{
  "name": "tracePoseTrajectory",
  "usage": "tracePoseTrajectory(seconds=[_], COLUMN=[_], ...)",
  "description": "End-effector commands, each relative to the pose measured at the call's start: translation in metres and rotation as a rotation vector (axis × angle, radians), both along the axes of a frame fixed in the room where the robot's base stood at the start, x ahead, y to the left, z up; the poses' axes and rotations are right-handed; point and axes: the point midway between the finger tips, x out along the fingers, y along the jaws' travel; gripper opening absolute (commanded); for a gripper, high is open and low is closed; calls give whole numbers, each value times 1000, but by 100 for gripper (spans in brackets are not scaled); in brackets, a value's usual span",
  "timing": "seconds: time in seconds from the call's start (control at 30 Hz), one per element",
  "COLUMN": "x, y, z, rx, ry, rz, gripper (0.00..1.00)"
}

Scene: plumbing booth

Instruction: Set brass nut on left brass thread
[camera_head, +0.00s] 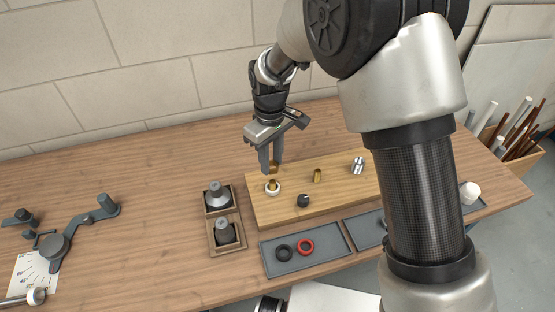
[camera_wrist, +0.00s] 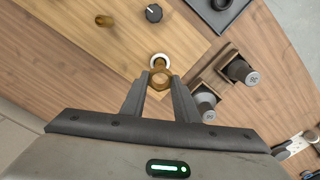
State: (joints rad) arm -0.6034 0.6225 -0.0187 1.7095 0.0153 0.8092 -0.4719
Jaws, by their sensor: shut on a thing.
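My gripper (camera_head: 271,163) is shut on the brass nut (camera_head: 273,168) and holds it over the left part of the wooden board. In the wrist view the nut (camera_wrist: 161,81) shows as a ring between the fingertips (camera_wrist: 160,77). The left brass thread (camera_head: 272,183) stands upright on the board with a white ring (camera_head: 273,190) around its base. The nut appears just above this thread, apart from it. In the wrist view the white ring (camera_wrist: 159,57) shows just beyond the nut, which partly hides the thread.
On the wooden board (camera_head: 260,213) stand another brass thread (camera_head: 317,175), a black fitting (camera_head: 303,200) and a silver fitting (camera_head: 358,164).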

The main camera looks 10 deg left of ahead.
Motion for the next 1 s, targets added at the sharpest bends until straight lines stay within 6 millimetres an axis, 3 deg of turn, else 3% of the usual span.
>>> tracePoseTrajectory(seconds=[1.0], x=[0], y=[-1], z=[-52], rx=[-1], ry=[0], rz=[-2], gripper=[5])
